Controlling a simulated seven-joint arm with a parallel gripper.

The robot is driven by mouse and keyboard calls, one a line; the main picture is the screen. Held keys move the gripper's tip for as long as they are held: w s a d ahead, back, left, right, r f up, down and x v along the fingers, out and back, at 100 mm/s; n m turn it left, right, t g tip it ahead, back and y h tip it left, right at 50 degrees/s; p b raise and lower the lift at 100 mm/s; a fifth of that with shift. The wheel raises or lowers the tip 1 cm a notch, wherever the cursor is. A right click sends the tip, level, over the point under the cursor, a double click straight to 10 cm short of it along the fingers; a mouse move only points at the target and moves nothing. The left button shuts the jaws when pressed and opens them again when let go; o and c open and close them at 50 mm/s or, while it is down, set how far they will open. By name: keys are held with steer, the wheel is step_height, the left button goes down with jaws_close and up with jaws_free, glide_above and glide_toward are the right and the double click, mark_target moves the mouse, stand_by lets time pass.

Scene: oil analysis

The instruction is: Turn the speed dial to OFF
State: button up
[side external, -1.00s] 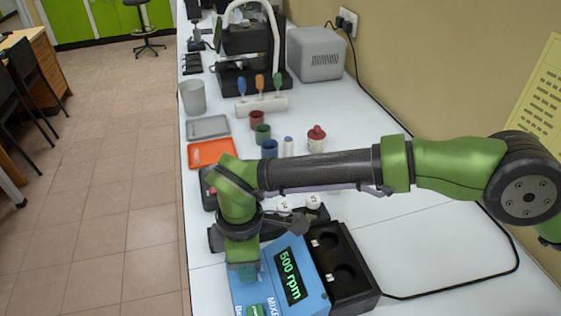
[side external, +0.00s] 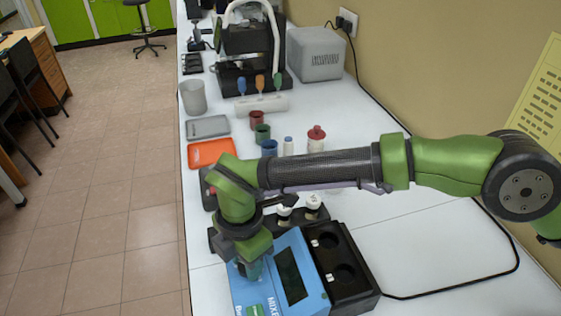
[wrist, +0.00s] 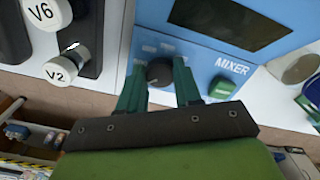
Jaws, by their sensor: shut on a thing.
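The blue mixer (side external: 314,296) stands at the front of the bench. Its display (side external: 290,275) is dark and blank. The mixer (wrist: 205,62) also shows in the wrist view, with the word MIXER on its panel and the dark display (wrist: 232,18) above. The round black speed dial (wrist: 159,73) sits on the panel between the two green fingers of my gripper (wrist: 159,70), which is shut on it. In the side view my gripper (side external: 247,272) points down at the panel and hides the dial. The dial's markings are too small to read.
A black block with round wells (side external: 345,262) adjoins the mixer on the right. White-capped vials, one marked V2 (wrist: 60,71) and one marked V6 (wrist: 45,12), stand close beside it. A green button (wrist: 222,88) is just right of my fingers.

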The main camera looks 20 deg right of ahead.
steer(key=shift+r, duration=0.1)
stand_by(0.3)
steer(key=o, duration=1)
steer(key=shift+o, duration=0.2)
step_height(320, 180, up, 17)
